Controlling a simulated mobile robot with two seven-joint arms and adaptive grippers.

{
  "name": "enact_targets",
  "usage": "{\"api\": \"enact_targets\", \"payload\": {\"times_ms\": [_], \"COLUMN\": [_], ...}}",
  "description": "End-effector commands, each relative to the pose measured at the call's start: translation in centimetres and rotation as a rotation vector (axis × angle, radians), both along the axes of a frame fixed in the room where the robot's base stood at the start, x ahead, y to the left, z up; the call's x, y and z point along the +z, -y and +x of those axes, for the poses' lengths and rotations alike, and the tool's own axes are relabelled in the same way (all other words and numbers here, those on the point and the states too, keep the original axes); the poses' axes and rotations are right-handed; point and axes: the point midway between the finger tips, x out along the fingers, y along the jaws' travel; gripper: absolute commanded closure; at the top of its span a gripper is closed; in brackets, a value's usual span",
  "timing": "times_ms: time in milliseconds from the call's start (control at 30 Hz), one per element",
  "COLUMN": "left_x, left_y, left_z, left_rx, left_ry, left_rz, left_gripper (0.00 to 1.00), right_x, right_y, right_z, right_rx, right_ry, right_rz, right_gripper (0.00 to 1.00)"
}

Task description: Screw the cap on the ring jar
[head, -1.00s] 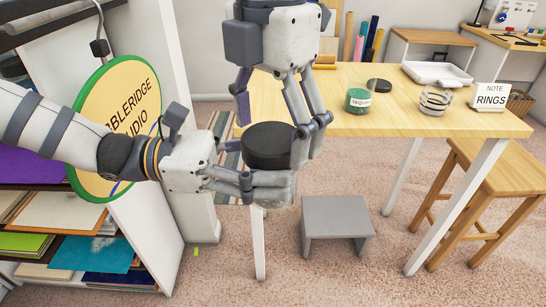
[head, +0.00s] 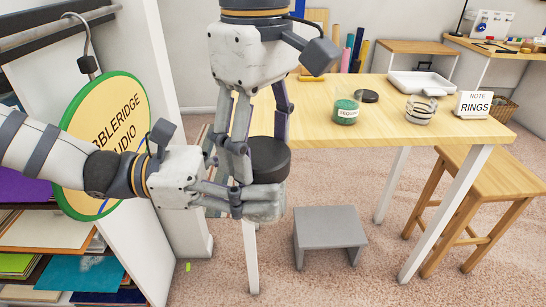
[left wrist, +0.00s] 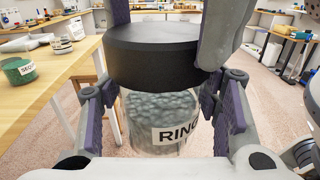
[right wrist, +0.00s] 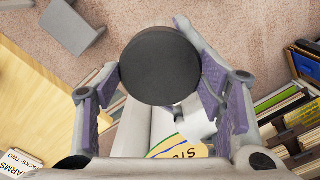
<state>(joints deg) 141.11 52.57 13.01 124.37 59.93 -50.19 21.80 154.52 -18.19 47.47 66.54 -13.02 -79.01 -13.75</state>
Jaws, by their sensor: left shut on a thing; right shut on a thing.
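The ring jar (left wrist: 158,108) is clear, holds grey-green round pieces and has a white label reading "RING". My left gripper (head: 240,203) is shut around its body, holding it upright in the air off the table's near-left end. The wide black cap (head: 269,160) is on top of the jar; it also shows in the left wrist view (left wrist: 150,52) and right wrist view (right wrist: 160,66). My right gripper (head: 258,152) comes from above and is shut on the cap's sides. The threads are hidden, so I cannot tell how far the cap is screwed down.
A grey step (head: 330,229) and wooden stool (head: 480,175) stand below.

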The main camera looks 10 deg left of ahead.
Motion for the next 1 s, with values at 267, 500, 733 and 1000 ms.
{"api": "enact_targets", "payload": {"times_ms": [267,500,733,1000], "left_x": [0.2,0.2,0.1,0.1], "left_y": [0.1,0.1,0.0,0.0], "left_z": [0.0,-0.1,0.0,0.0], "left_rx": [-0.002,-0.003,-0.002,-0.002], "left_ry": [0.003,0.004,0.003,0.003], "left_rz": [-0.004,-0.004,-0.003,-0.002], "left_gripper": [1.0,1.0,1.0,1.0], "right_x": [-0.1,-0.1,-0.1,1.7], "right_y": [0.0,-0.1,-0.1,-0.1], "right_z": [0.0,0.0,-0.1,0.0], "right_rx": [-0.289,-0.284,-0.282,-0.282], "right_ry": [0.001,0.002,0.001,0.004], "right_rz": [0.0,-0.001,-0.002,0.0], "right_gripper": [0.71,0.26,0.17,0.17]}}
